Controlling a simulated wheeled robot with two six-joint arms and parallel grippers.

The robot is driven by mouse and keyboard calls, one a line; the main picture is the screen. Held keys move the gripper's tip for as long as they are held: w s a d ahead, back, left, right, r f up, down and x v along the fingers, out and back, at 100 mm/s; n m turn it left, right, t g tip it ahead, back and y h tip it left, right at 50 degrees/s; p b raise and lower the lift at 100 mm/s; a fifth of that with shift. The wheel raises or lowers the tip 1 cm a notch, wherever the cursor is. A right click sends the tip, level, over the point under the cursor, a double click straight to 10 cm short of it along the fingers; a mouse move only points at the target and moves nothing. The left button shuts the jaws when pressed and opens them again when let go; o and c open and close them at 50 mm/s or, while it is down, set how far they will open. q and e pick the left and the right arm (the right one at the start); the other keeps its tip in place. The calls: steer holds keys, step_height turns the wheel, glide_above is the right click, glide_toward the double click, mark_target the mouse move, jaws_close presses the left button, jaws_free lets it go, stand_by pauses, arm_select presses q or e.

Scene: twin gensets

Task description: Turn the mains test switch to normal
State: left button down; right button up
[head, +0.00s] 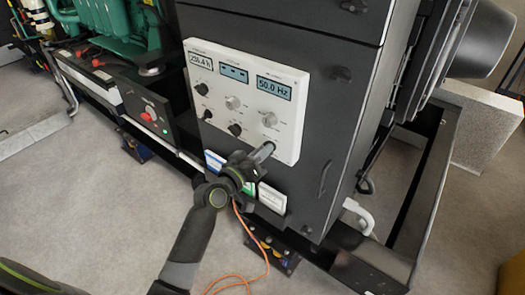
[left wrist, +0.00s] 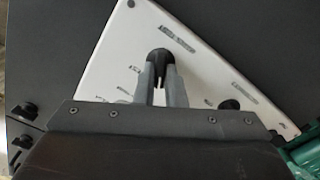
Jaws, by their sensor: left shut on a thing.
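A white control panel (head: 285,145) is on the front of a dark grey cabinet. It carries three small displays and several black and grey knobs. My left gripper (head: 268,149) reaches the panel's lower right corner. In the left wrist view, its two fingers (left wrist: 161,82) are closed around a black knob (left wrist: 160,60) on the white panel. In the head view the gripper hides that knob. The labels are too small to read, so I cannot tell its setting or confirm it is the mains test switch. My right gripper is not in view.
A second black knob (left wrist: 229,104) is near the fingers. Left of the panel is a dark box with a red button (head: 148,116). Green machinery (head: 110,25) stands at the upper left. An orange cable (head: 236,278) lies on the floor. A cabinet handle (head: 325,178) is right of the panel.

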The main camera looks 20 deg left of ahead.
arm_select(q)
steer(key=c, duration=1.5)
jaws_free()
steer(key=shift+s, duration=0.15)
steer(key=b+v, duration=0.3)
steer(key=v, duration=1.4)
steer(key=shift+a, duration=0.1)
